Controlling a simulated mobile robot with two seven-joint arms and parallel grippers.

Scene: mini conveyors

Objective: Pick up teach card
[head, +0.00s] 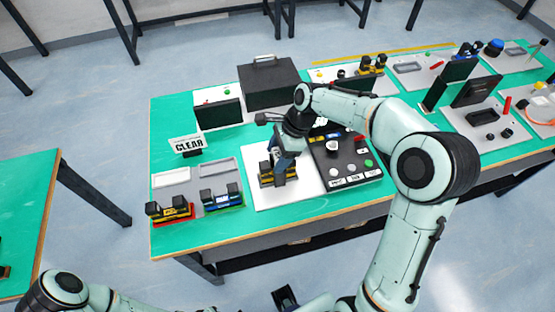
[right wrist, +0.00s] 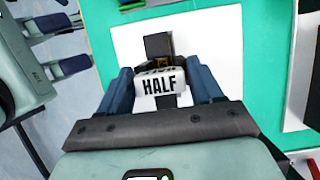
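In the right wrist view a white card (right wrist: 160,82) reads "HALF", with a cut-off line of text above. It lies between the spread blue fingers of my right gripper (right wrist: 161,88); whether they touch it I cannot tell. In the head view my right gripper (head: 279,167) points down over a small black-and-yellow conveyor unit (head: 267,181) on a white panel (head: 310,187). The card cannot be made out there. My left gripper (head: 285,298) is low in front of the table; in the right wrist view its fingers (right wrist: 60,47) are apart and empty.
A "CLEAR" sign (head: 187,145) and two small conveyor units, one on red (head: 170,210) and one on blue (head: 221,197), stand left. A dark control panel (head: 345,165) with buttons is close on the right. A black box (head: 268,83) stands behind.

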